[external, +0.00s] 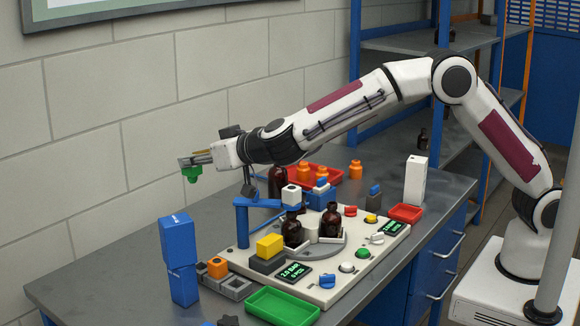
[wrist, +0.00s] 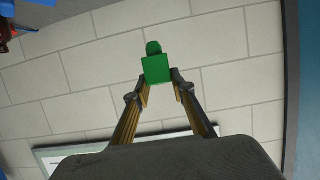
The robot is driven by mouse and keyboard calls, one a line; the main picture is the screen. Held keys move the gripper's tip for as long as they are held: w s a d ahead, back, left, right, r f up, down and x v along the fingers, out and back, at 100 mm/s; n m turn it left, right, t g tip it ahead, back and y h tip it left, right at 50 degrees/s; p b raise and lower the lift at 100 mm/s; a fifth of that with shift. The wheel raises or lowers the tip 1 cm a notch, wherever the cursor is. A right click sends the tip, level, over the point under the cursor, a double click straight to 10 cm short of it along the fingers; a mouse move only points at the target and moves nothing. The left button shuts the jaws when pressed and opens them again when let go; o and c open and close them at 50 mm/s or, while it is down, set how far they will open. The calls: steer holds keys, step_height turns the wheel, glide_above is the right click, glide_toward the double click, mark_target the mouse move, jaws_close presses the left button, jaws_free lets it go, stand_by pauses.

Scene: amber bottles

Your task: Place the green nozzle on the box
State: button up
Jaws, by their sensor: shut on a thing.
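The green nozzle (external: 190,173) is held at the tip of my gripper (external: 184,161), in the air at the left of the external view. In the wrist view the nozzle (wrist: 156,66) shows as a green block with a smaller rounded knob, between the fingertips of my gripper (wrist: 160,84). The gripper is shut on it. Below and slightly left stands a stack of two blue boxes (external: 178,242) on the table; the nozzle is well above and apart from it. The task's box could be this stack; I cannot tell for sure.
A white fixture board (external: 343,290) with brown bottles (external: 331,222), a blue post frame (external: 242,226) and buttons fills the table's middle. An empty green tray (external: 282,307) lies in front. A red tray (external: 406,213) and a white box (external: 416,180) stand right. The table's left end is clear.

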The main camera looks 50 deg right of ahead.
step_height(320, 180, up, 4)
steer(key=shift+r, duration=0.15)
steer(key=w+d+m+g+h, duration=0.1)
steer(key=d+m+g+h, duration=0.75)
steer(key=d, duration=3.25)
steer(key=s+d+m+g+h, duration=0.2)
steer(key=s+d+m+g, duration=0.4)
steer(key=s+d, duration=0.75)
steer(key=s+d+m+g+h, duration=0.2)
steer(key=s+d+m+g, duration=0.3)
steer(key=s+d+m, duration=0.75)
steer(key=w+d+f+n, duration=0.2)
steer(key=d+f+n, duration=0.1)
steer(key=f+n, duration=0.1)
steer(key=shift+w+d+f, duration=0.3)
steer(key=shift+f, duration=0.2)
step_height(320, 180, down, 6)
steer(key=shift+f, duration=0.15)
